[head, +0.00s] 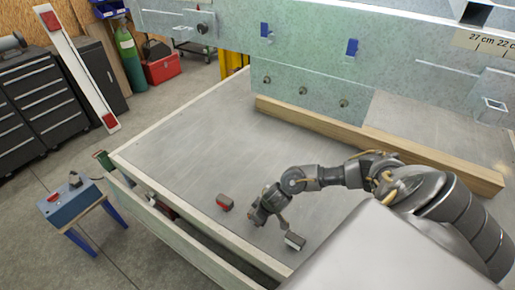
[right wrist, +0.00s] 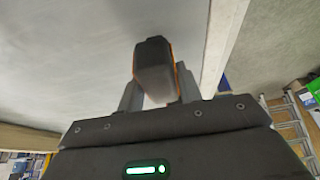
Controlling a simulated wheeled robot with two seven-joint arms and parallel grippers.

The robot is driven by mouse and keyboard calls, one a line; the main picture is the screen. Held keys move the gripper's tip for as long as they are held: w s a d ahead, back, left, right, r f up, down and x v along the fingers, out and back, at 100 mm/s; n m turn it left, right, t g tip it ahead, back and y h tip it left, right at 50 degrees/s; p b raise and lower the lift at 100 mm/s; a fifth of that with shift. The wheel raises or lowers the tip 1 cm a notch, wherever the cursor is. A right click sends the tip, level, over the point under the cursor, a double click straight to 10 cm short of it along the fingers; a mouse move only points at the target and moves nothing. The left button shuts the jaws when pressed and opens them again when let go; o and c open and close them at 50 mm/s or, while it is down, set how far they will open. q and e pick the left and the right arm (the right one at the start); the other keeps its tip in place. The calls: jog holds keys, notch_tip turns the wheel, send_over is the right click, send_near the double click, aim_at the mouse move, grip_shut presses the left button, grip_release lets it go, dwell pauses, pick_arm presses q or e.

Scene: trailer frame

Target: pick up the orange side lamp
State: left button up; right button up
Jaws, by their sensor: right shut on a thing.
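The orange side lamp (right wrist: 153,68) is a small dark block with orange edges, held between the two fingers of my right gripper (right wrist: 158,88) in the right wrist view. In the head view, my right gripper (head: 287,229) points down toward the lower edge of the grey bed, with the small lamp (head: 295,241) at its fingertips. The lamp's face there looks pale grey; little orange shows. I cannot tell whether the lamp touches the bed. My left gripper is not in view.
A red lamp (head: 225,203) lies on the grey bed (head: 200,145), left of my right gripper. A wooden beam (head: 330,127) runs along the back below a metal panel. A low rail (head: 180,232) borders the front. A blue-legged stool (head: 77,207) stands at left.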

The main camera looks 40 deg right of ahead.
jog(key=s+a+r+p, duration=0.3)
jog(key=s+a+r, duration=0.2)
jog(key=s+r, duration=0.6)
jog(key=shift+s+a+r+p, duration=0.2)
jog(key=shift+s+r+p, duration=0.2)
jog(key=shift+s, duration=0.5)
